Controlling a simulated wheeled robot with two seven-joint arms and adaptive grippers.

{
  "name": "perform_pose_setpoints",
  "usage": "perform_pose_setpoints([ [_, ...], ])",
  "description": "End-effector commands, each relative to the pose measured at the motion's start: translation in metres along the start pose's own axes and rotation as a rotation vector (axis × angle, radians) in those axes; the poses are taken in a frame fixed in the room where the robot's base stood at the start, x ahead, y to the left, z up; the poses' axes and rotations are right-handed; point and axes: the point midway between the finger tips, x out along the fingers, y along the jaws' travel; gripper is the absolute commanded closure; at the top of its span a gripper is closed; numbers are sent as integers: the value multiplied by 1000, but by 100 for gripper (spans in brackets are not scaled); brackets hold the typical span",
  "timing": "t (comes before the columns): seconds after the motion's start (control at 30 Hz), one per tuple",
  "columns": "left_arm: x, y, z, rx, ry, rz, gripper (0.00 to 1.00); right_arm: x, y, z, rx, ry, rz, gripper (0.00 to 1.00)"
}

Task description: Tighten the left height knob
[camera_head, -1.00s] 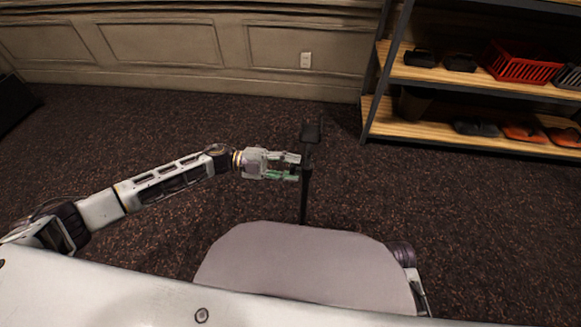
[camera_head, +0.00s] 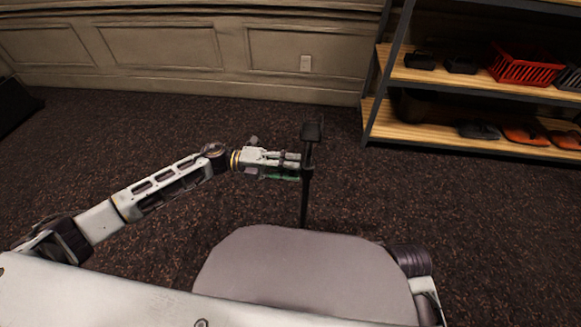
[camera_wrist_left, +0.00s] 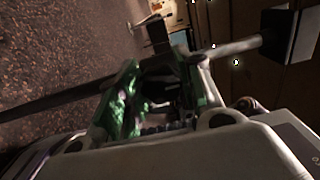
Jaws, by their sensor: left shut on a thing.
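A dark upright stand (camera_head: 304,200) with a black block-shaped top (camera_head: 312,131) rises from the floor behind my grey base. My left gripper (camera_head: 299,168) reaches in from the left and meets the pole below the block. The left wrist view shows the gripper (camera_wrist_left: 165,75) with its green-lined fingers up at the pole (camera_wrist_left: 75,97), which runs slantwise across the picture to the block (camera_wrist_left: 288,38). The gripper is shut on a small dark part at the pole, the height knob, mostly hidden between the fingers. My right gripper is not in view.
A shelf rack (camera_head: 460,84) stands at the back right, with a red basket (camera_head: 523,67) and several dark and orange items. The panelled wall (camera_head: 160,48) is behind. The carpet (camera_head: 130,125) around the stand is clear.

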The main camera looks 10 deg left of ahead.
Motion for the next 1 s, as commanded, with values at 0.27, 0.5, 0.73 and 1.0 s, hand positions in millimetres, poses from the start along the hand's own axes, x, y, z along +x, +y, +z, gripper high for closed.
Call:
perform_pose_setpoints([
  [0.27, 0, 2, -1, 0, 2, 3, 88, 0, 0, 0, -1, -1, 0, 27],
  [0.5, 0, 1, -1, 0, 1, 2, 42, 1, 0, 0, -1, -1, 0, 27],
  [0.73, 0, 1, 0, 0, 0, 1, 42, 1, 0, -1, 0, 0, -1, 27],
  [1.0, -8, 1, 0, -1, -1, 1, 42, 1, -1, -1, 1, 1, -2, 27],
])
